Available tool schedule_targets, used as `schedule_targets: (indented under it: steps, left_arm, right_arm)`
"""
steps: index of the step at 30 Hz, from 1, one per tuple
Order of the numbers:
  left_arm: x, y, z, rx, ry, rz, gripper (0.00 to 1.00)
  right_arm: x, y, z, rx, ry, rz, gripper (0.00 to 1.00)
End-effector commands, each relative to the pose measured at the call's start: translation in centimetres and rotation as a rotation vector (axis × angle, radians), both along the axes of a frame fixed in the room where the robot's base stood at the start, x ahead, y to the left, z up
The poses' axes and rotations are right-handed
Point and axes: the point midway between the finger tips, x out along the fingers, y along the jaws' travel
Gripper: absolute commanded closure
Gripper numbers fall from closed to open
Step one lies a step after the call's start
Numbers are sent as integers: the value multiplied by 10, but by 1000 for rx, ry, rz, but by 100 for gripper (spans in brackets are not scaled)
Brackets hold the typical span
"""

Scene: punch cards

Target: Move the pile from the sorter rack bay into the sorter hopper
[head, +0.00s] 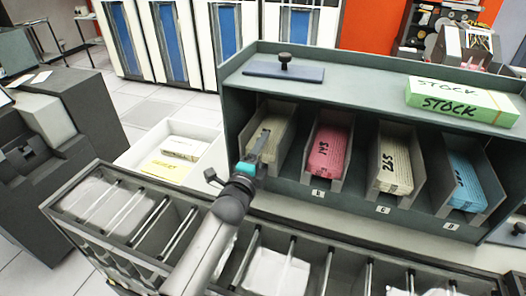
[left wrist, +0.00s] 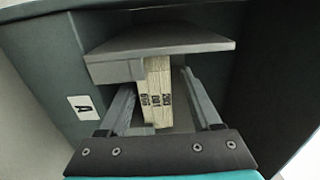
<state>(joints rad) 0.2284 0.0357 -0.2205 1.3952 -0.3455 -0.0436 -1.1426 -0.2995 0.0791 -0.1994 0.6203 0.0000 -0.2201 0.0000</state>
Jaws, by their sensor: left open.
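The grey-green rack (head: 340,70) has several bays. A cream card pile (head: 272,124) stands in the leftmost bay, labelled A in the left wrist view; there the pile (left wrist: 157,90) shows dark printing on its edge. My left gripper (head: 260,147) reaches into this bay from the front. In the left wrist view its fingers (left wrist: 162,100) are apart, one on each side of the pile; whether they touch it I cannot tell. A dark machine with open pockets (head: 150,222) stands in front of the rack. Which part is the hopper is unclear. My right gripper is not in view.
Pink (head: 328,150), cream (head: 395,167) and blue (head: 465,187) piles fill the other bays. A green-and-white STOCK box (head: 461,101) and a plate with a black knob (head: 284,69) lie on the rack top. A white tray (head: 208,164) holding cards is left of the rack.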

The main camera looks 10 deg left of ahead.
Motion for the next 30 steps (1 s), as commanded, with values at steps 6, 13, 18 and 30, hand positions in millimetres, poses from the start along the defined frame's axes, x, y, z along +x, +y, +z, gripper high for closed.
schedule_targets:
  steps: [6, 13, 18, 30]
  left_arm:
    - [0, 0, 0, -1, 0, 0, 35]
    - [0, 0, 0, -1, 0, 0, 40]
    - [0, 0, 1, -1, 0, 0, 40]
    - [0, 0, 17, -1, -2, -1, 40]
  right_arm:
    - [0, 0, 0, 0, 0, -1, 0]
    - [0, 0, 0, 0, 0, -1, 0]
    - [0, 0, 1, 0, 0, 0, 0]
    - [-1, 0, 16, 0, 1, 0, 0]
